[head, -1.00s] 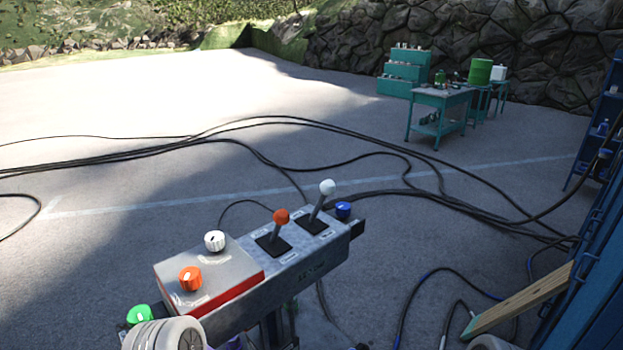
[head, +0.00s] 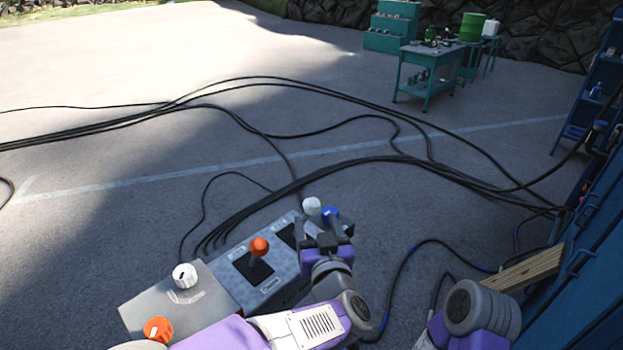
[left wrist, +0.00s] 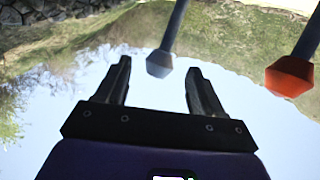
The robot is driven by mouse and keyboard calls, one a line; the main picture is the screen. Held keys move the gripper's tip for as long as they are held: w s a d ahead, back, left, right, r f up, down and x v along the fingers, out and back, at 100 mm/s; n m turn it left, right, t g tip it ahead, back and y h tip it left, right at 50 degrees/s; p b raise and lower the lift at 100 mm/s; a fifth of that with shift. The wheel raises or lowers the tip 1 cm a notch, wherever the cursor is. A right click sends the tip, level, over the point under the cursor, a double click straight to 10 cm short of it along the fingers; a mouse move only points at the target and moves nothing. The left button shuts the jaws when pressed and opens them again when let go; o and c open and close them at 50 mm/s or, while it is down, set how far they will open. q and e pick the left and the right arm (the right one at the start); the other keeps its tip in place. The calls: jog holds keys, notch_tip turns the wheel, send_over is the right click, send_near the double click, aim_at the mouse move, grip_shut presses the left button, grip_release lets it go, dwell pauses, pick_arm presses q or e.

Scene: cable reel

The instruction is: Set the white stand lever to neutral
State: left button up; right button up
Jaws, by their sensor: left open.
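In the left wrist view, the white knob (left wrist: 159,64) appears between the tips of the open fingers, apart from both. The orange lever (head: 259,250) stands to the left, and its knob shows in the left wrist view (left wrist: 290,77). My right gripper is out of view.
A blue knob (head: 331,214) sits close beside the white lever. A white dial (head: 184,276) and an orange dial (head: 158,329) are at the box's left end. Black cables (head: 300,185) lie on the ground behind. A blue structure (head: 585,265) stands at right.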

aim_at(314, 212)
pick_arm(q)
jog(key=shift+w+d+r, duration=0.1)
jog(key=shift+w+r, duration=0.15)
jog(key=shift+r, duration=0.05)
jog(key=shift+s+a+r, duration=0.2)
jog(key=shift+r, duration=0.25)
jog(key=w, duration=0.4)
jog(key=shift+w+a+f+p, duration=0.25)
jog(key=shift+w+a+p, duration=0.05)
jog(key=shift+w, duration=0.3)
jog(key=shift+a+r, duration=0.1)
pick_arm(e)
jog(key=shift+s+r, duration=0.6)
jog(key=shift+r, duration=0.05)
pick_arm(q)
jog(key=shift+w, duration=0.2)
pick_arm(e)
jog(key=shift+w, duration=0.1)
